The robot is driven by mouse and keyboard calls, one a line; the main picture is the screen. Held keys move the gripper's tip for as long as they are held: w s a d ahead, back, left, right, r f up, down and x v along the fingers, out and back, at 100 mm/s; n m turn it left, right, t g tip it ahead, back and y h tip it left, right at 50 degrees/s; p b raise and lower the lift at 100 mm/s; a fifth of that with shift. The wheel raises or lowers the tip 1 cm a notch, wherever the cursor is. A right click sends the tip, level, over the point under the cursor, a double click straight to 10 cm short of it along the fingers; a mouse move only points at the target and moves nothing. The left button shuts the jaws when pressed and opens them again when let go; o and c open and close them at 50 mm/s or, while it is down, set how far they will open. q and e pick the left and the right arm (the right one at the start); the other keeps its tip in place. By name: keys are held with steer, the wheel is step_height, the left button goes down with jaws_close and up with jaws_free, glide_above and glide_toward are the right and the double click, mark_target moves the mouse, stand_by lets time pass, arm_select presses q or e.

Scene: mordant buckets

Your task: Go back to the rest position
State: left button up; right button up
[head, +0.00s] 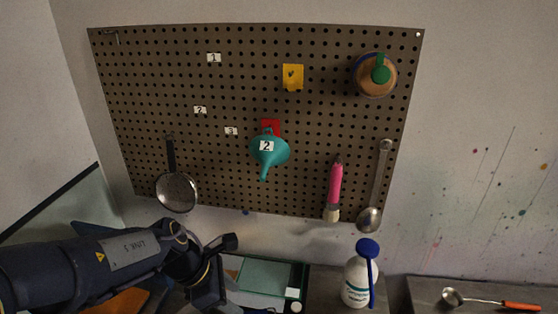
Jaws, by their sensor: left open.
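My left arm reaches in from the lower left of the head view. My left gripper (222,266) is open, with nothing visible between its fingers. It is at the lower edge of the picture, in front of a green-edged tray and below the pegboard (230,180). My right gripper is not in view. A teal funnel (270,150) with a tag "2" hangs on the board below a red piece (270,126).
The board also holds a strainer (177,192), pink-handled brush (334,188), ladle (369,218), yellow piece (292,77) and round brown item (376,76). Below are the tray (304,280), a white bottle (356,282) with blue top, and an orange-handled spoon (453,297).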

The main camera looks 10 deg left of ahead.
arm_select(q)
steer(key=w+a+r+n+t+b, duration=0.1)
steer(key=w+a+r+n+t, duration=0.3)
steer(key=n, duration=0.7)
steer(key=w+a+r+n+t+b, duration=0.1)
steer(key=w+a+r+n+t, duration=0.4)
steer(key=n, duration=0.6)
steer(key=s+a+f+n+y+b, duration=0.1)
steer(key=s+a+f+n+y, duration=0.2)
steer(key=n, duration=0.5)
steer(key=s+a+f+n+y, duration=0.1)
steer(key=s+a+f+n, duration=0.15)
steer(key=s+n, duration=0.4)
steer(key=s+d+f+n+g+h, duration=0.1)
steer(key=s+d+n+g, duration=0.1)
steer(key=s+d+n, duration=0.2)
steer(key=s+d+f+n+g+h+b, duration=0.1)
steer(key=s+d+f+n+g, duration=0.1)
steer(key=s+n, duration=0.8)
steer(key=shift+d+f+n+g+h, duration=0.3)
steer(key=shift+d+n+g, duration=0.4)
steer(key=shift+d, duration=0.25)
